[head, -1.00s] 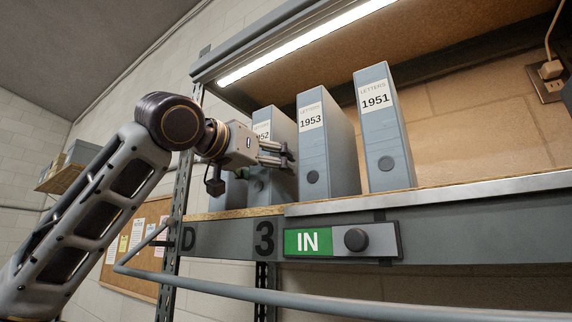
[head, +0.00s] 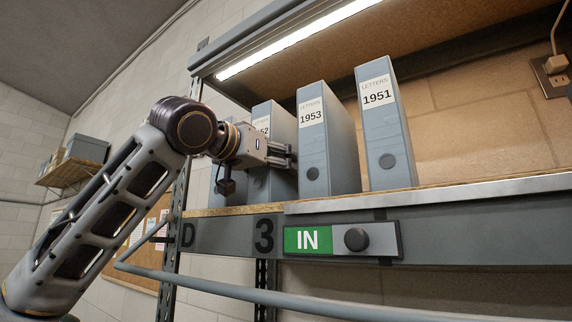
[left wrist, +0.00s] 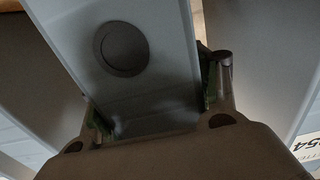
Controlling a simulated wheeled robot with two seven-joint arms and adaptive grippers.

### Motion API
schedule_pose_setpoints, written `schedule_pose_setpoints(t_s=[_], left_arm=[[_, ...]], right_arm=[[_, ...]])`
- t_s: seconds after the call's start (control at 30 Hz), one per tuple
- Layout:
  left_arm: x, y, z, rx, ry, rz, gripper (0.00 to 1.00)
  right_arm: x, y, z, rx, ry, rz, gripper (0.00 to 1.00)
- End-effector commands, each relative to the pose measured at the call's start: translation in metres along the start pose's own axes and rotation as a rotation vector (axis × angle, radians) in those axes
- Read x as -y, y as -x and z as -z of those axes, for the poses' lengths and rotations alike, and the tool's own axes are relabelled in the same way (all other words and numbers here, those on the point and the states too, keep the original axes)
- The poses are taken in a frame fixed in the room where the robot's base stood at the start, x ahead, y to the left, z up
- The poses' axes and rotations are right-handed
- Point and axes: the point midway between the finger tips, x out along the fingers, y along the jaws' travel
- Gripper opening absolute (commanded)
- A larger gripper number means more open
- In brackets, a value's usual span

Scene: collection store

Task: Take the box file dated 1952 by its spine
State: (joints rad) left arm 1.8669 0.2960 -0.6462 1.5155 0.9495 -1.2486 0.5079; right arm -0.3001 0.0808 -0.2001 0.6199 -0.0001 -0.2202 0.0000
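The box file dated 1952 (head: 284,122) is a blue-grey upright file on the shelf; its label is partly covered by my left gripper, so only "52" shows. My left gripper (head: 280,156) is at its spine, below the label. In the left wrist view the file's spine (left wrist: 158,85), with its round finger hole, lies between the two fingers of my left gripper (left wrist: 155,105). The pads lie against both sides, shut on the file. The file stands on the shelf. My right gripper is not in view.
The 1953 file (head: 328,145) stands close on the right, and the 1951 file (head: 385,130) farther right. Another file (head: 226,185) is partly hidden on the left; a label ending in "54" (left wrist: 308,147) shows in the wrist view. A rail (head: 330,307) runs below the shelf edge (head: 450,193).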

Motion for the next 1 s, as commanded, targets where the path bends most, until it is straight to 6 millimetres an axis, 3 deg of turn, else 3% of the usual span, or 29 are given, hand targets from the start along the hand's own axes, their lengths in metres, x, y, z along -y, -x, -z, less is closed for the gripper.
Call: schedule_pose_setpoints(t_s=[0.07, 0.3, 0.77, 1.0], left_arm=[[0.0, 0.0, 0.0, 0.0, 0.0, 0.0, 0.46], [0.0, 0.0, 0.0, 0.0, 0.0, 0.0, 0.15], [0.0, 0.003, 0.004, -0.004, -0.001, 0.0, 0.15], [-0.001, 0.005, 0.017, -0.005, 0.0, -0.001, 0.15]], right_arm=[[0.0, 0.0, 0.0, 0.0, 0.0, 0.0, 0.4], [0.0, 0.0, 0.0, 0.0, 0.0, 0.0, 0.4], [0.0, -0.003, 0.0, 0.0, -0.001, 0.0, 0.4], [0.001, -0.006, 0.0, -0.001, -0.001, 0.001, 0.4]])
